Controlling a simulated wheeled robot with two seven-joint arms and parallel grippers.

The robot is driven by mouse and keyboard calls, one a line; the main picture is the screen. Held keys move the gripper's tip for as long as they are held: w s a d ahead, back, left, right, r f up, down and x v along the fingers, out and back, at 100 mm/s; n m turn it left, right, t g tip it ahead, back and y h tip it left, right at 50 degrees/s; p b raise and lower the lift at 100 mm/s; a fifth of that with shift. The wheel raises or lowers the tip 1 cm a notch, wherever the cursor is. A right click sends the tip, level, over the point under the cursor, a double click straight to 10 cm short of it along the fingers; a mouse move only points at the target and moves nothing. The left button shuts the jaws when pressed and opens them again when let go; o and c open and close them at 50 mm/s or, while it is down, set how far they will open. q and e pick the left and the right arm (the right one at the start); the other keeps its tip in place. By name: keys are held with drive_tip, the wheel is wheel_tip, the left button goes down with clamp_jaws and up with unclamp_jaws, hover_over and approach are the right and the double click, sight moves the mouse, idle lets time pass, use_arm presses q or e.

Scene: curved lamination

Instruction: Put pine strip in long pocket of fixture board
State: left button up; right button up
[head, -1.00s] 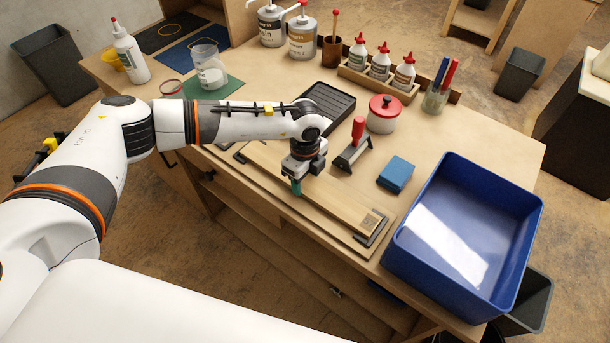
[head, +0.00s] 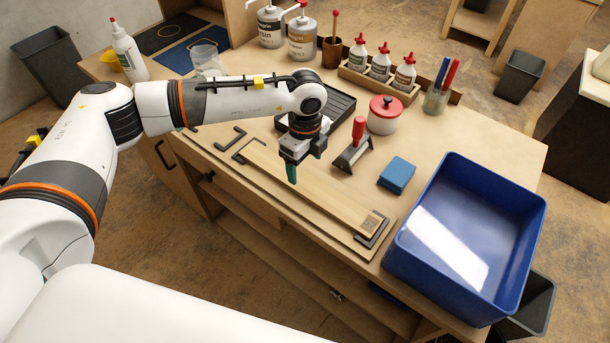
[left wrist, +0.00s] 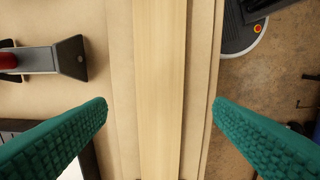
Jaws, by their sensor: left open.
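The pine strip (head: 330,193) is long and pale and lies flat on the fixture board (head: 315,215). Its ends sit by the black corner brackets of the long pocket (head: 377,236), and it runs lengthwise between them. Whether it is fully seated cannot be told. My left gripper (head: 292,174) is above the strip, apart from it, with green fingers pointing down. In the left wrist view the strip (left wrist: 160,80) runs between the two spread green fingers, with nothing held. My right gripper is not in view.
A red-handled tool (head: 352,150), a blue block (head: 396,175) and a red-lidded pot (head: 383,114) stand behind the board. A black tray (head: 335,101) lies behind the gripper. A large blue bin (head: 470,240) stands at right. Another bracket (head: 230,137) lies left of the strip.

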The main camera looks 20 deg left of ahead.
use_arm(q)
wheel_tip(320, 180, up, 6)
drive_tip(key=shift+f+b, duration=0.15)
drive_tip(key=shift+b, duration=0.25)
